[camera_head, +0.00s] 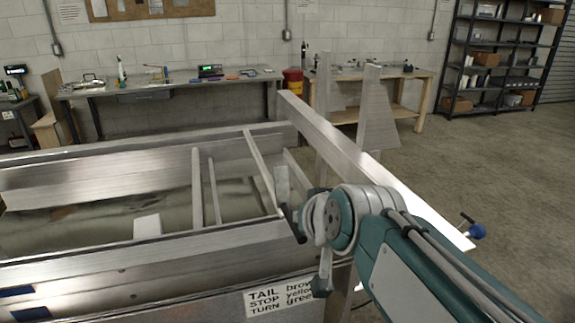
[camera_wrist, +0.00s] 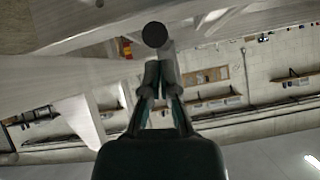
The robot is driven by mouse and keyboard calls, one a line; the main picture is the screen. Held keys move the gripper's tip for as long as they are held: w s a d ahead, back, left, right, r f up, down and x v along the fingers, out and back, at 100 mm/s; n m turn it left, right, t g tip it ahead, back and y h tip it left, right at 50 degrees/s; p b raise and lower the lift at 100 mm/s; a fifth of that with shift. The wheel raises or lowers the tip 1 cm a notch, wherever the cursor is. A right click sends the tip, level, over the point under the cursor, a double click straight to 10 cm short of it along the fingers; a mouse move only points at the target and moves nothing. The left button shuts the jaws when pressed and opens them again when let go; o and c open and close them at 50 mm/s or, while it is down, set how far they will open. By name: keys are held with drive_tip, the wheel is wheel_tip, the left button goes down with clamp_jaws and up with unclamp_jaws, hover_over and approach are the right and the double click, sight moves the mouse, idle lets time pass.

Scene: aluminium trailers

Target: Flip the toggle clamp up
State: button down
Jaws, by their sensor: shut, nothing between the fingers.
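In the wrist view, my gripper (camera_wrist: 158,75) has its fingers together and empty. A dark round knob (camera_wrist: 154,35) shows just beyond the fingertips, with a pale grey bar close by it. It may be the end of the toggle clamp's handle; I cannot tell whether the fingers touch it. In the head view, my arm reaches in from the lower right to the trailer's near corner, and its wrist hides much of that spot. A blue-ended fitting (camera_head: 477,231) with a dark bar is at the frame's right side. I cannot make out the clamp's lever position.
The aluminium trailer frame (camera_head: 120,262) fills the lower left, with slanted bars inside. A long beam (camera_head: 350,150) runs beside my arm. A label (camera_head: 278,297) is on its near side. Workbenches (camera_head: 160,86) and shelving (camera_head: 490,60) stand behind. The floor at right is clear.

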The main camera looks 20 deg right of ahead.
drive_tip(key=shift+s+f, duration=0.3)
drive_tip(key=shift+f, duration=0.4)
drive_tip(key=shift+f, duration=0.2)
